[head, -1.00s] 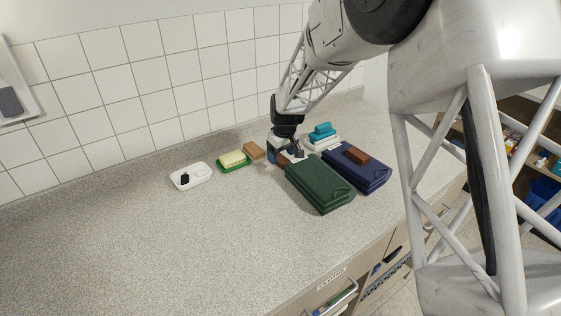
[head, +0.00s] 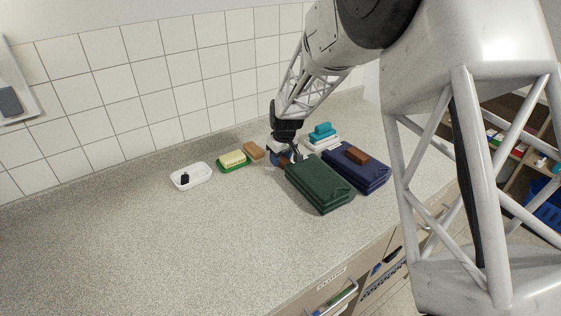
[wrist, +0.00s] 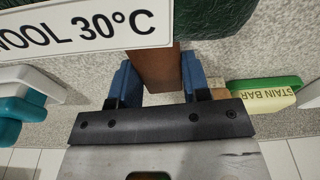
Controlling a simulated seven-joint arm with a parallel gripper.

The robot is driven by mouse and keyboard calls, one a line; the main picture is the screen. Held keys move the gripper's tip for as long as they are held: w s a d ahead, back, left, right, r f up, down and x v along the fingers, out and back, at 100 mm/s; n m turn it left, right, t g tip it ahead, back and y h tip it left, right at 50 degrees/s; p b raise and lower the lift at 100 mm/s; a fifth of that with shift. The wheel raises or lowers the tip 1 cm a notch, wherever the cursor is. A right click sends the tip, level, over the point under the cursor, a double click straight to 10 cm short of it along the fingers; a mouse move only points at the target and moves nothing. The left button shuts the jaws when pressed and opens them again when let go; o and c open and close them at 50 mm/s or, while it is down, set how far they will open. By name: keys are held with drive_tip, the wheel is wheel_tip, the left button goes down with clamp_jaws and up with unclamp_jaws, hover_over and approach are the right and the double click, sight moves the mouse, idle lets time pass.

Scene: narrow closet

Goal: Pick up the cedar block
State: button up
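A reddish-brown block (wrist: 158,70), which looks like the cedar block, lies between the two blue fingers of my gripper (wrist: 162,78) in the wrist view. Its sides are close to both fingers; I cannot tell whether both press on it. Its far end is hidden under a white card reading "WOOL 30°C" (wrist: 85,30). In the head view my gripper (head: 280,158) is low at the left end of the dark green folded stack (head: 320,185), and the block (head: 285,160) shows only as a small brown patch. Another brown block (head: 357,156) lies on the navy stack (head: 362,175).
A tan block (head: 253,150) and a yellow bar on a green dish (head: 232,160) stand left of my gripper. A white tray (head: 190,177) with a small dark item is further left. Teal and white items (head: 322,135) stand behind right. The left and front counter is clear.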

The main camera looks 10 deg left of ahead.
drive_tip(key=c, duration=0.4)
wheel_tip(320, 180, up, 10)
idle(0.6)
idle(0.5)
